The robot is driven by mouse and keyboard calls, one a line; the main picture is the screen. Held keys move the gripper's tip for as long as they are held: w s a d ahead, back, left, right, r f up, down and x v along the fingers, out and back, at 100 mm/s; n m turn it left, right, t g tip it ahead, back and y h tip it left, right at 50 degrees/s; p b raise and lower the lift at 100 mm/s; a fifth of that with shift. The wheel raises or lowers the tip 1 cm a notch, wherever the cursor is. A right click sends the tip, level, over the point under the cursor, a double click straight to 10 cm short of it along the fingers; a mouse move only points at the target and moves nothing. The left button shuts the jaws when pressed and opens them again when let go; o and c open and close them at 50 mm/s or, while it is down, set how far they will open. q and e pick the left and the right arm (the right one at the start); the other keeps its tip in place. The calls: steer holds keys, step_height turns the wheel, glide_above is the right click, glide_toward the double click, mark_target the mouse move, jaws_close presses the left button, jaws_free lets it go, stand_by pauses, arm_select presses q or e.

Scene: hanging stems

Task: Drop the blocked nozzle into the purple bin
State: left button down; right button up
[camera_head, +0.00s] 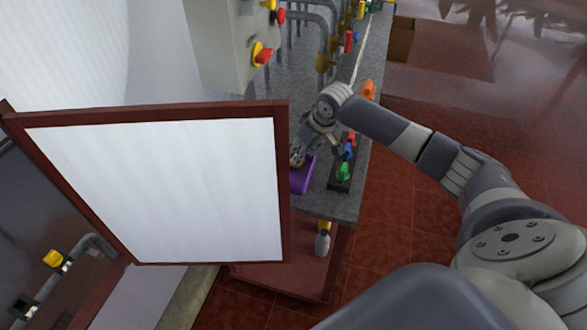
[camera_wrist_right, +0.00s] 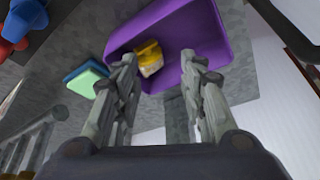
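The purple bin (camera_head: 302,180) stands on the grey bench in the head view, near its front end. It also fills the upper middle of the right wrist view (camera_wrist_right: 205,30). A yellow nozzle (camera_wrist_right: 149,58) shows inside the bin's outline, just beyond my right fingertips, nearer the left finger. My right gripper (camera_wrist_right: 158,58) is over the bin with its fingers apart, and a gap shows between the nozzle and the right finger. In the head view my right gripper (camera_head: 299,158) points down at the bin. My left gripper is not in view.
A white panel with a red-brown frame (camera_head: 160,190) blocks much of the left of the head view. Red, blue and green nozzles (camera_head: 344,172) sit in a dark rack right of the bin. A green-and-blue block (camera_wrist_right: 87,78) lies beside the bin.

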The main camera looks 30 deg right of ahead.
steer(key=v, duration=1)
steer(key=shift+s, duration=0.1)
